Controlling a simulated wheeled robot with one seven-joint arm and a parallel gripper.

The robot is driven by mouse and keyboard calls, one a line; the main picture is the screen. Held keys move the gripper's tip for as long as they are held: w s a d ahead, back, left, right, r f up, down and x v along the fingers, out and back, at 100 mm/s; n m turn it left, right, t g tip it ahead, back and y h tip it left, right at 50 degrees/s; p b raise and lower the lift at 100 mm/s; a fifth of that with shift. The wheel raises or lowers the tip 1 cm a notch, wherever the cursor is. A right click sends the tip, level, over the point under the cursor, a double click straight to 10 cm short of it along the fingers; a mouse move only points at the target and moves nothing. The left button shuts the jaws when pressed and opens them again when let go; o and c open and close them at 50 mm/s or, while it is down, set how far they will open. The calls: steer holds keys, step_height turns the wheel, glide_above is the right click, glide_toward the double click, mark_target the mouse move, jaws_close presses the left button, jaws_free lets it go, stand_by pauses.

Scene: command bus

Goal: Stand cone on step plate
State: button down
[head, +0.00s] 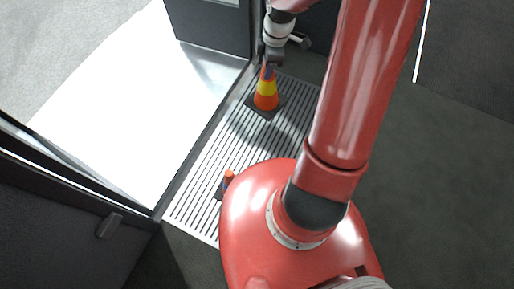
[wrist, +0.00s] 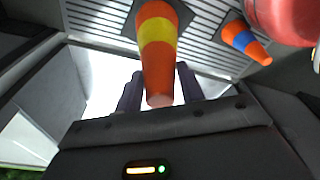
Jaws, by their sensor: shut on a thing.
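An orange cone with a yellow band and dark square base (head: 266,89) is upright over the ribbed metal step plate (head: 192,197). It also shows in the wrist view (wrist: 157,55), with its tip between the two fingers. My gripper (head: 269,68) is shut on the cone near its top, from above. I cannot tell whether the base touches the plate or hangs just over it. The plate's ribs also show in the wrist view (wrist: 95,18). A second orange cone, with a blue band (wrist: 241,40), stands on the plate's near part, partly hidden by my red body in the head view (head: 229,176).
A bright doorway opening (head: 130,100) lies left of the plate, with a dark door panel (head: 70,205) at lower left and a dark frame (head: 210,30) at the back. Dark floor (head: 440,170) to the right is clear.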

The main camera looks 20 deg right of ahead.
mark_target(271, 100)
steer(key=d+n, duration=0.1)
steer(key=r+n, duration=0.1)
steer(key=shift+s+d+r+n, duration=0.1)
steer(key=shift+d+r+n, duration=0.05)
steer(key=shift+d+n, duration=0.2)
step_height(271, 100, down, 20)
steer(key=b, duration=0.5)
steer(key=shift+d+r, duration=0.1)
steer(key=shift+r, duration=0.05)
steer(key=c, duration=0.9)
jaws_free()
